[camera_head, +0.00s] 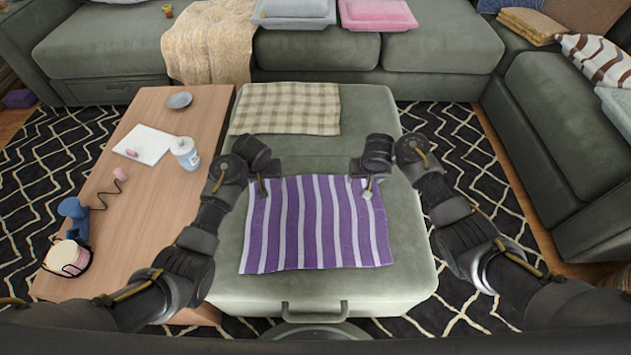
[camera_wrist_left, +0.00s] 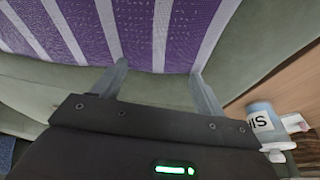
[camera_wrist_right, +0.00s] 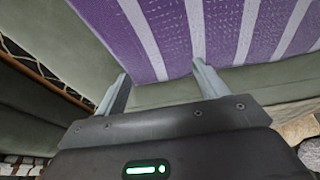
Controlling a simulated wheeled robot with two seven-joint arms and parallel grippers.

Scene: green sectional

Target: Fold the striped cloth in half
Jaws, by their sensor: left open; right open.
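The purple and white striped cloth (camera_head: 315,225) lies flat and spread out on the green ottoman (camera_head: 375,110). My left gripper (camera_head: 268,187) is open at the cloth's far left corner; in the left wrist view its fingers (camera_wrist_left: 162,75) reach the edge of the striped cloth (camera_wrist_left: 140,30). My right gripper (camera_head: 366,188) is open at the far right corner; in the right wrist view its fingers (camera_wrist_right: 160,75) reach the edge of the striped cloth (camera_wrist_right: 200,35). I cannot tell whether the fingertips touch the cloth. Neither gripper holds anything.
A checkered cloth (camera_head: 288,107) lies on the ottoman beyond the striped one. A wooden table (camera_head: 140,210) at left holds a white bottle (camera_head: 185,153), a white notepad (camera_head: 149,144), a grey dish (camera_head: 179,100) and a blue object (camera_head: 74,213). Green sofas (camera_head: 440,45) border the back and right.

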